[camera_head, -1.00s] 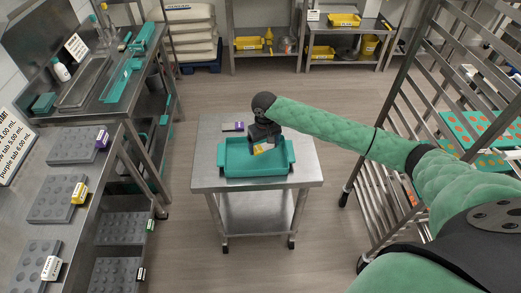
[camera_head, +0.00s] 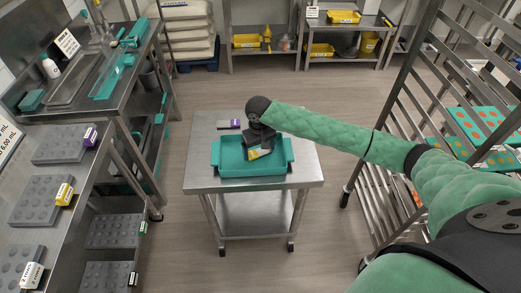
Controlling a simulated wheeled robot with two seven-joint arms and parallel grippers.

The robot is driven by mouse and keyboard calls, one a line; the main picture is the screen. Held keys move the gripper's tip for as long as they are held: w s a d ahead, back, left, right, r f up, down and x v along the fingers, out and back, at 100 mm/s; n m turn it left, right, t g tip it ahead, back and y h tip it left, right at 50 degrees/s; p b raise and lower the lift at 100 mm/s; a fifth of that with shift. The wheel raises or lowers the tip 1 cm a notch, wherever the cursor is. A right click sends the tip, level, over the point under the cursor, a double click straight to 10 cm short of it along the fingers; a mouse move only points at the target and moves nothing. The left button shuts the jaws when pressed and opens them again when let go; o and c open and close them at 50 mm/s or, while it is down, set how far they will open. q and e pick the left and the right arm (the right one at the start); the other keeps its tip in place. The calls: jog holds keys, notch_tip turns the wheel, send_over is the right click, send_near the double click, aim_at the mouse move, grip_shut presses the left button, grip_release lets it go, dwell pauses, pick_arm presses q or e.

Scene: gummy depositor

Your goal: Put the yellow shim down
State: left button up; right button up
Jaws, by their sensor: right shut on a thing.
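My right gripper (camera_head: 259,150) points down over the teal tray (camera_head: 225,170) on the small steel cart. It is shut on a small piece with yellow on it, the yellow shim (camera_head: 254,154), which shows just below the jaws. The shim is inside the tray's outline in this view. I cannot tell whether it touches the tray floor. My left gripper is not in view.
A grey piece with a purple tab (camera_head: 229,125) lies on the steel cart (camera_head: 305,172) behind the tray. Grey moulds with coloured tabs (camera_head: 40,200) fill the left counter. A tall rack (camera_head: 400,110) stands at the right. Bare cart top flanks the tray.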

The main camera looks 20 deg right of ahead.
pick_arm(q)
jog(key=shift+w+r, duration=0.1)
pick_arm(e)
jog(key=shift+f, duration=0.1)
jog(key=shift+f, duration=0.2)
jog(key=o, duration=0.7)
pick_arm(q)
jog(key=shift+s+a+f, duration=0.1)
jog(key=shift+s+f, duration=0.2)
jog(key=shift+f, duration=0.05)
pick_arm(e)
jog(key=shift+o, duration=0.2)
jog(key=shift+f, duration=0.1)
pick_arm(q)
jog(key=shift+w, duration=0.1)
